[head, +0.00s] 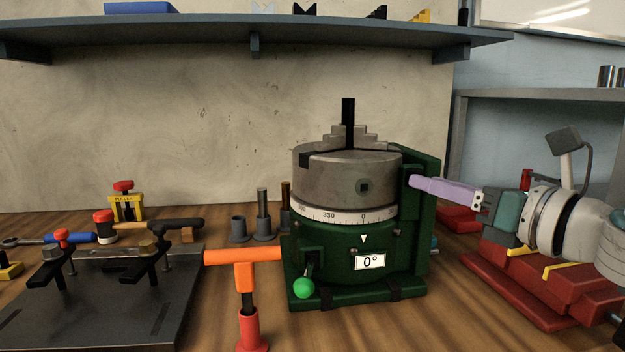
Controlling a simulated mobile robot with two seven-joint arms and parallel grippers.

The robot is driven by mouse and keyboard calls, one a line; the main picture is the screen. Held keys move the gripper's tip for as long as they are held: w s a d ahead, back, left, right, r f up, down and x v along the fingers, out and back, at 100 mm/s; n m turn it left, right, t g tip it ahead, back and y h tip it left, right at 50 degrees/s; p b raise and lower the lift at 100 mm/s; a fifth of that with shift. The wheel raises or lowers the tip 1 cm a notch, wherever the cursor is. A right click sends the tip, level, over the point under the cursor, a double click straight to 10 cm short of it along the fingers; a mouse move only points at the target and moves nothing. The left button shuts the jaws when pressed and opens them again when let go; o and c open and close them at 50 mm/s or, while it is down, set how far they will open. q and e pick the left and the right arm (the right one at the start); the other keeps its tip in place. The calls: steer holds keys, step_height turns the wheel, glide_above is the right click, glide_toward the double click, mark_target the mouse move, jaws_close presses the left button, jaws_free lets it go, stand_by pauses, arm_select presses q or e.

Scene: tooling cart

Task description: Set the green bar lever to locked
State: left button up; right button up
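The green rotary table (400,262) stands on the bench, with a grey chuck (335,175) on top and a label reading 0°. A short dark lever with a green ball knob (304,288) is on its front left. The lever hangs downward from its pivot, with the knob low. No locked mark can be read beside it. My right gripper (412,181) reaches in from the right, its purple fingers at the table's upper right side, well away from the knob. Its fingers overlap in this view, so their gap is hidden. My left gripper is not in view.
A dark fixture plate (110,310) with clamps lies further left. A red vise (540,285) is at the right. A shelf (200,32) runs above.

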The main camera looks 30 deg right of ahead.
steer(key=shift+s+f, duration=0.1)
steer(key=shift+s, duration=0.4)
steer(key=s+b, duration=0.1)
steer(key=s, duration=0.8)
steer(key=shift+d+b, duration=0.3)
steer(key=shift+d, duration=0.05)
